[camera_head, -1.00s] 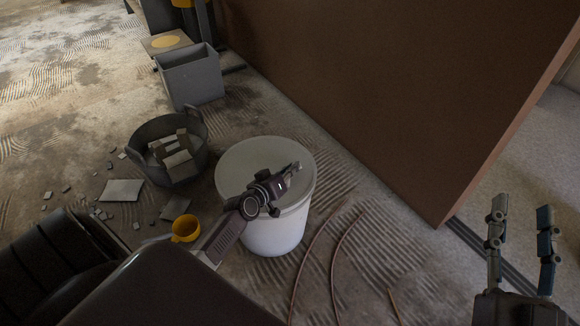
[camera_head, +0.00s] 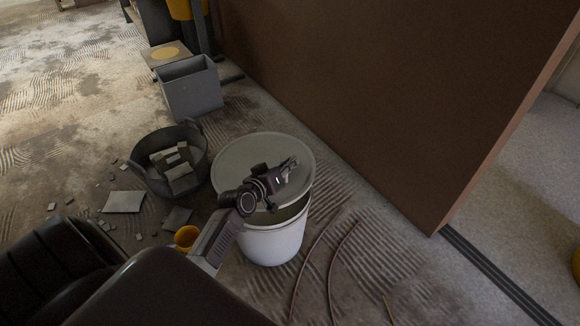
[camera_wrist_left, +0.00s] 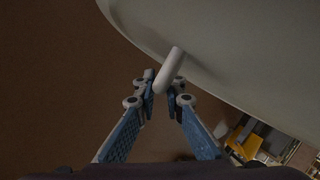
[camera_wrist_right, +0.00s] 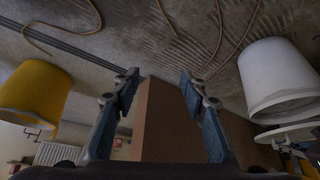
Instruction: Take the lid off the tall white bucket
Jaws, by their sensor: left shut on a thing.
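The tall white bucket (camera_head: 272,246) stands upright on the floor. Its round pale lid (camera_head: 245,155) is raised above it, and the dark open inside shows at the front right. My left gripper (camera_head: 287,175) is over the lid in the head view. In the right wrist view, the bucket (camera_wrist_right: 274,72) and the lid (camera_wrist_right: 292,131) show apart. My right gripper (camera_wrist_right: 160,84) is open and empty there, and out of the head view.
A dark tub with rubble (camera_head: 141,177), a grey bin (camera_head: 192,90) and a yellow cup (camera_head: 186,237) stand left of the bucket. A brown panel (camera_head: 380,90) rises behind it on the right. Bent rods (camera_head: 330,265) lie on the floor in front. A yellow bucket (camera_wrist_right: 34,90) shows in the right wrist view.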

